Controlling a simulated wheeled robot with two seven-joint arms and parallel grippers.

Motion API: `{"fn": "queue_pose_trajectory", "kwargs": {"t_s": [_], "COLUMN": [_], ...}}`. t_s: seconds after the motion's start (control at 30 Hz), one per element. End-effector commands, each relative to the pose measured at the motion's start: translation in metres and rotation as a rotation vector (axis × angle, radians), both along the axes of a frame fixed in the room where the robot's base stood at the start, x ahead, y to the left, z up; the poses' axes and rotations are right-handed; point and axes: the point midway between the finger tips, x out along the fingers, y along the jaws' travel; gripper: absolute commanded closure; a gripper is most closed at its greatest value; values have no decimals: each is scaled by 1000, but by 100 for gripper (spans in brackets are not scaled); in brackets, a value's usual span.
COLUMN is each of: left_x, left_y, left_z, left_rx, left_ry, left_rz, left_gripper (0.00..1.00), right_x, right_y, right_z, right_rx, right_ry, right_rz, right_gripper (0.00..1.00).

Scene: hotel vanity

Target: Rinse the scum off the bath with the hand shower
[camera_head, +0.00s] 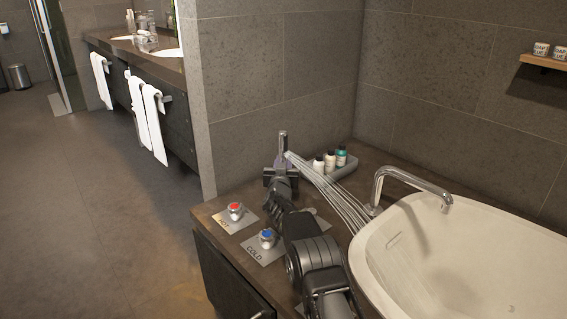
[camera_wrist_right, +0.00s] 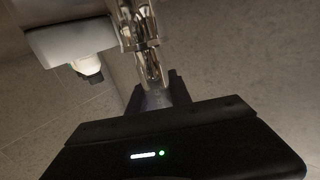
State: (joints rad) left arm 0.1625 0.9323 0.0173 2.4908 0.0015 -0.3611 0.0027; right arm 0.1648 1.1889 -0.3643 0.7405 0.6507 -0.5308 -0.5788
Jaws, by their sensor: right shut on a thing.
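The white bath (camera_head: 480,235) fills the lower right of the head view, with a chrome spout (camera_head: 415,180) over its rim. Faint greyish marks (camera_head: 395,243) show on its inner left wall, and a brownish patch (camera_head: 514,311) shows low inside. My right gripper (camera_head: 282,168) is shut on the chrome hand shower (camera_head: 284,144), held upright above the counter left of the bath. The hand shower also shows between the fingers in the right wrist view (camera_wrist_right: 148,55). Pale water streams (camera_head: 330,187) run from its head down right toward the bath's left rim. My left gripper is out of view.
A red-marked hot knob (camera_head: 235,211) and blue-marked cold knob (camera_head: 267,238) stand on the dark counter (camera_head: 222,206), left of my right arm. A grey tray (camera_head: 346,166) with several small bottles sits behind the streams. A tiled wall stands behind.

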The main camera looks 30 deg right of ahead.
Motion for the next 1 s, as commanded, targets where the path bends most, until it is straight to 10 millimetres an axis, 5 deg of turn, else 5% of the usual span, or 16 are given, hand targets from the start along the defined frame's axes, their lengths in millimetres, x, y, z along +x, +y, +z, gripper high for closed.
{"fn": "queue_pose_trajectory", "kwargs": {"t_s": [0.23,0.27,0.57,1.0], "left_x": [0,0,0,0], "left_y": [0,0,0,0], "left_z": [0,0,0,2], "left_rx": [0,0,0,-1], "left_ry": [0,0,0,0], "left_rz": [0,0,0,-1], "left_gripper": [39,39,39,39], "right_x": [0,0,0,-3], "right_y": [0,0,0,2], "right_z": [1,1,1,1], "right_rx": [-1,-1,-1,1], "right_ry": [-2,-2,-1,2], "right_rz": [0,0,0,-1], "right_gripper": [100,73,50,50]}}
